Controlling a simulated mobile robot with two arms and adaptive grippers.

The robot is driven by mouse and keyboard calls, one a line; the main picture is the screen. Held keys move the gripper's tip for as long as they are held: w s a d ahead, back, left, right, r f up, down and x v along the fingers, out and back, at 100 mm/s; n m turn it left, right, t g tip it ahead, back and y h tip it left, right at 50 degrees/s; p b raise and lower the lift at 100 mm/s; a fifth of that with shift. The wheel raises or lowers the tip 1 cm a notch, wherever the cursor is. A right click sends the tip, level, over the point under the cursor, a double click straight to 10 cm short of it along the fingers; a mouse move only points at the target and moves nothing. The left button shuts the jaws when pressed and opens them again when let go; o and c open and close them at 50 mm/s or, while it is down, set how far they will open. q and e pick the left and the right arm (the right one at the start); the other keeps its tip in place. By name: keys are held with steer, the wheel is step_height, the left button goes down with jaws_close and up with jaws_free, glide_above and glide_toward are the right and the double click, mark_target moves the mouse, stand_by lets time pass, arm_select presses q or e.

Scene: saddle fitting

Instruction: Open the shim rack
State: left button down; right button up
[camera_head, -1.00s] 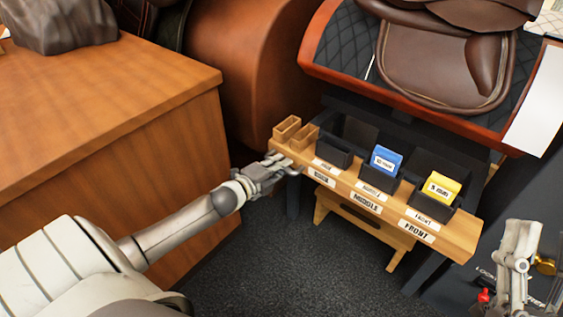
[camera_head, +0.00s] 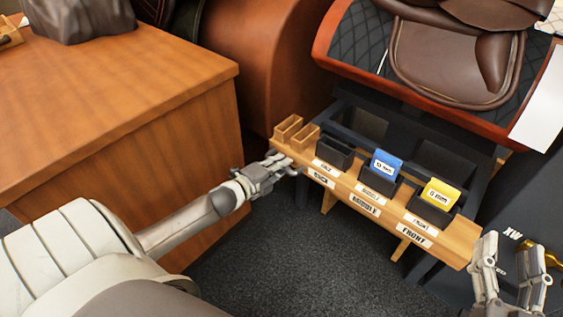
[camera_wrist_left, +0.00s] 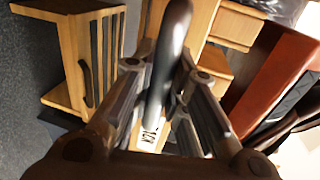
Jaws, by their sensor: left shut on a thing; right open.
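The shim rack is a wooden tray (camera_head: 447,246) with black holders, labelled along its front edge, the clearest labels reading middle and front. It stands out in front of a dark frame (camera_head: 470,130) with open recesses behind it. My left gripper (camera_head: 284,163) is at the rack's left end. In the left wrist view its fingers (camera_wrist_left: 165,95) are shut around a dark curved handle (camera_wrist_left: 172,50). In the head view the handle is hidden by the gripper. My right gripper (camera_head: 510,262) is open and empty near the rack's right end.
A blue shim (camera_head: 386,164) and a yellow shim (camera_head: 441,193) stand in two holders; the left holder (camera_head: 334,152) looks empty. A wooden cabinet (camera_head: 130,100) stands left, a saddle (camera_head: 450,60) behind. Dark carpet (camera_head: 300,260) is free in front.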

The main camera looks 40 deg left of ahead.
arm_select(q)
steer(key=shift+s+f, duration=0.1)
steer(key=c, duration=1.4)
jaws_free()
steer(key=v, duration=1.2)
